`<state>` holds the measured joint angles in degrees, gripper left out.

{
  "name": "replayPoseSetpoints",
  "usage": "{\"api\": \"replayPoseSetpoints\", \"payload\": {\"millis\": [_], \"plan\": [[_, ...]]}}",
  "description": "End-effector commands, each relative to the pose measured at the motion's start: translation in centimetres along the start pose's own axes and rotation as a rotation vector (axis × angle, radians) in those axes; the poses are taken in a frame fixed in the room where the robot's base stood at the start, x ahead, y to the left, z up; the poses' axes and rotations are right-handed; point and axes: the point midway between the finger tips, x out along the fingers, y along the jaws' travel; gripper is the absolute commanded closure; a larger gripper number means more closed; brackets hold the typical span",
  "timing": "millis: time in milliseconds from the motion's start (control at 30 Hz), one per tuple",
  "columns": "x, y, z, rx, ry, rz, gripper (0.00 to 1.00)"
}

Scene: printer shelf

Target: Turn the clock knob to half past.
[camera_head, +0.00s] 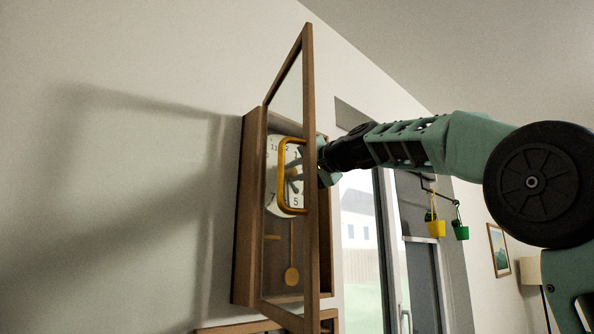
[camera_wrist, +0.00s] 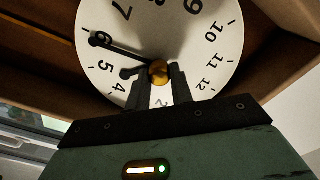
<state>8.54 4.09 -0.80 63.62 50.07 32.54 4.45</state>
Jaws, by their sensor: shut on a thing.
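The clock (camera_head: 247,210) hangs on the wall as a tall wooden case. Its white face (camera_wrist: 205,45) fills much of the wrist view, turned so that 12 is at lower right. The long black hand (camera_wrist: 128,50) points at or very near the 6. The short hand (camera_wrist: 131,72) points to between 4 and 5. My gripper (camera_wrist: 160,76) is shut on the brass knob (camera_wrist: 158,70) at the face's centre, with a finger on either side. In the head view my gripper (camera_head: 300,170) is partly hidden by the door.
The glass door (camera_head: 311,200) of the clock stands open, its gold handle (camera_head: 283,180) in front of the face in the head view. A pendulum (camera_head: 291,276) hangs below the face. Small yellow (camera_head: 436,229) and green (camera_head: 461,232) pots hang by the window at right.

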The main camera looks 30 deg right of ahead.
Motion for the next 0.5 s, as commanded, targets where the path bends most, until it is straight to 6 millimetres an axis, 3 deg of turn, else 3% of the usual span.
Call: {"api": "replayPoseSetpoints", "payload": {"millis": [500], "plan": [[-0.01, 0.11, -0.02, 0.08, 0.001, 0.002, 1.0]]}}
